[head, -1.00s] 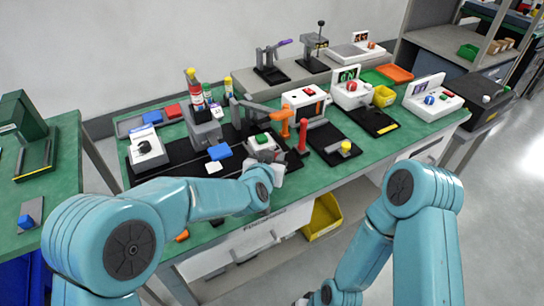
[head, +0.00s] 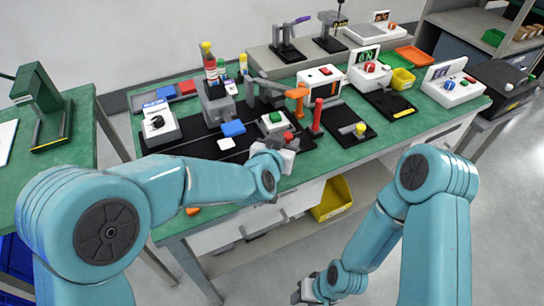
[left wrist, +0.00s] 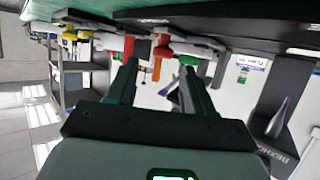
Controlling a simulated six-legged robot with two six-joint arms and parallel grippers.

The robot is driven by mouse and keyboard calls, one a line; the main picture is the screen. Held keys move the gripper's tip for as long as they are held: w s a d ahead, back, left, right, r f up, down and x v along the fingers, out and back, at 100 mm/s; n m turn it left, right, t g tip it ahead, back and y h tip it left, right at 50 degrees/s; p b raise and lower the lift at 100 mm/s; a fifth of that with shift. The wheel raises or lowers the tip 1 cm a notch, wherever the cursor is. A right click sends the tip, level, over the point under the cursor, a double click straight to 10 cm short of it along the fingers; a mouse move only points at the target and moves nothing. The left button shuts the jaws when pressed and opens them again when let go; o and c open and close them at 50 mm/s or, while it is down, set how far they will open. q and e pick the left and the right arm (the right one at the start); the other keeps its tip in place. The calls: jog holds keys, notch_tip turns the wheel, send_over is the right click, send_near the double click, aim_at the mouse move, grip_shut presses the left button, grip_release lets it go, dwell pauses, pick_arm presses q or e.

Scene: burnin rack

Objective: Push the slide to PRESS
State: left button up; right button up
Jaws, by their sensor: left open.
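My left gripper (head: 285,155) is at the front edge of the green bench, just in front of a red knob (head: 288,137). In the left wrist view its two fingers (left wrist: 160,85) are apart with no object clearly held between them. A blue block (head: 233,128) sits on a long black base (head: 200,146) left of the gripper, with a small white block (head: 226,143) beside it. I cannot tell which part is the slide, and no PRESS marking is readable. My right gripper (head: 315,290) hangs low in front of the bench, too small to tell its state.
A green-button box (head: 272,122), a red post (head: 317,116) and an orange clamp (head: 297,97) stand close behind the left gripper. A black plate with a yellow knob (head: 360,129) is to the right. A yellow bin (head: 332,201) sits under the bench.

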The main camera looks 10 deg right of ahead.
pick_arm(q)
jog(key=v, duration=1.2)
jog(key=shift+a, duration=0.1)
